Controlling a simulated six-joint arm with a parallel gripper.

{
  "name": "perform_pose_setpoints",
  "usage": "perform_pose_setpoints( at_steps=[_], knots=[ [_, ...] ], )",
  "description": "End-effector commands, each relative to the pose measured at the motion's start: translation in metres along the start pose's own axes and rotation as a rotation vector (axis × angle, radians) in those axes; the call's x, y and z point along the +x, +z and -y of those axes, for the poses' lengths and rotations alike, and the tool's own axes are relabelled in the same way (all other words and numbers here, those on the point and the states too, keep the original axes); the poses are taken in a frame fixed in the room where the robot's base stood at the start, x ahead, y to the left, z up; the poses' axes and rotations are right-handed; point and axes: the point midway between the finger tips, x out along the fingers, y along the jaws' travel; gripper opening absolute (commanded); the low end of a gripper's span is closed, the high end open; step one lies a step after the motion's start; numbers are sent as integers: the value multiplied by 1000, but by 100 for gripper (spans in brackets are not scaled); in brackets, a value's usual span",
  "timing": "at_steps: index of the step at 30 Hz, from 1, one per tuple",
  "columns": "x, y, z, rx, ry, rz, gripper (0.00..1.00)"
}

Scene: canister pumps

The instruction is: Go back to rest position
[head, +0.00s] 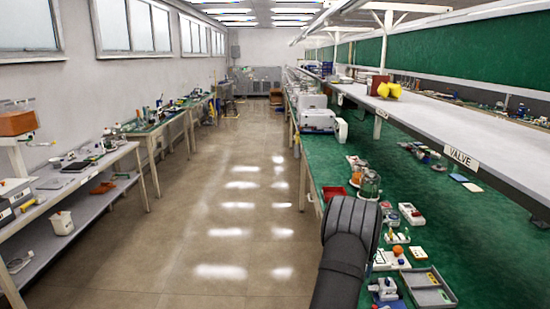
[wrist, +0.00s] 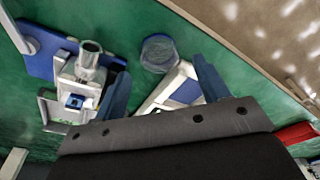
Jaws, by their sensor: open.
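In the wrist view my gripper (wrist: 160,88) is open, its two dark blue fingers apart with nothing held between them. In the head view my dark arm rises from the bottom centre beside the green bench (head: 325,165), and the fingers cannot be made out. Beyond the left finger in the wrist view stands a pale pump device with a metal cylinder (wrist: 90,52) on a blue base (wrist: 42,52). A round, clear-looking canister (wrist: 158,53) stands on the green surface beyond the finger gap. In the head view a glass-like canister pump (head: 369,186) stands just beyond my arm.
A red bin (head: 335,193) sits at the bench's left edge; a red object (wrist: 296,133) shows at right in the wrist view. Small devices and a grey tray (head: 428,288) lie right of my arm. The shelf marked VALVE (head: 460,157) overhangs the bench. The floor aisle (head: 220,220) is clear.

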Motion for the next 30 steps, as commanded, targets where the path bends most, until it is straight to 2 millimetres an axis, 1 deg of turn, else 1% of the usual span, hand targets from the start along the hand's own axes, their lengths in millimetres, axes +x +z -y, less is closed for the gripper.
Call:
perform_pose_setpoints(
  at_steps=[1,3,14,15,18,30],
  knots=[
    [-11,0,0,0,0,-1,68],
    [-25,0,0,-1,0,0,68],
    [-97,0,0,-1,0,0,68],
    [-92,2,0,-1,2,6,68],
    [-68,2,0,-1,3,7,68],
    [13,2,-1,0,2,6,68]
  ],
)
